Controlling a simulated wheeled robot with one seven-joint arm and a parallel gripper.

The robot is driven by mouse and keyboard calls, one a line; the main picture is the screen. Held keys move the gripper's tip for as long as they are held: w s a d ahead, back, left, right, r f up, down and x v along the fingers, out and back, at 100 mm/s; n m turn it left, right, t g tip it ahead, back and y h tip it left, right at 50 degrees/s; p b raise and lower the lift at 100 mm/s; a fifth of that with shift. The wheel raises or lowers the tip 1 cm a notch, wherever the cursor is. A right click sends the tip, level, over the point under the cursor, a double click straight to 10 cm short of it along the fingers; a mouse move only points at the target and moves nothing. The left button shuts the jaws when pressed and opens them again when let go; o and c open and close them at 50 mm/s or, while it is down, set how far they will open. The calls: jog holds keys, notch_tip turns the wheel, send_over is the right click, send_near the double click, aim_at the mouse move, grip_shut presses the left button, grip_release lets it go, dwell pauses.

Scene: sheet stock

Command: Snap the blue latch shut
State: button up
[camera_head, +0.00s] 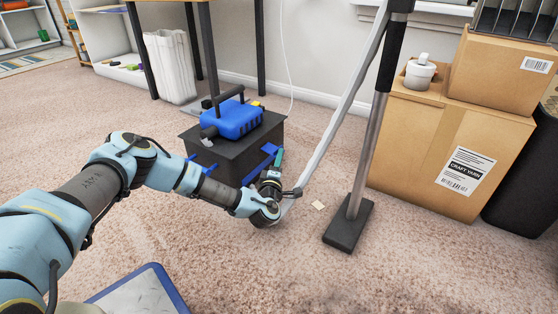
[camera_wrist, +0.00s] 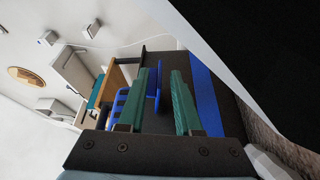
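A dark grey box (camera_head: 226,160) stands on the carpet with blue parts on its sides. A blue latch piece (camera_head: 268,149) shows on its right side, close to my gripper (camera_head: 276,160). In the wrist view, my gripper (camera_wrist: 168,72) has two green fingers spread apart with nothing clearly held between them. A long blue strip (camera_wrist: 207,92) runs along the dark box just right of the right finger. I cannot tell whether the fingers touch it. My wrist hides part of the box's near right corner.
A slanted pole and a grey post with a dark foot (camera_head: 347,225) stand to the right. Cardboard boxes (camera_head: 420,145) are beyond. A blue-edged panel (camera_head: 165,280) lies at front left; carpet is free at front right.

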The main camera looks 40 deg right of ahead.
grip_shut()
jog(key=shift+r, duration=0.1)
dwell(0.4)
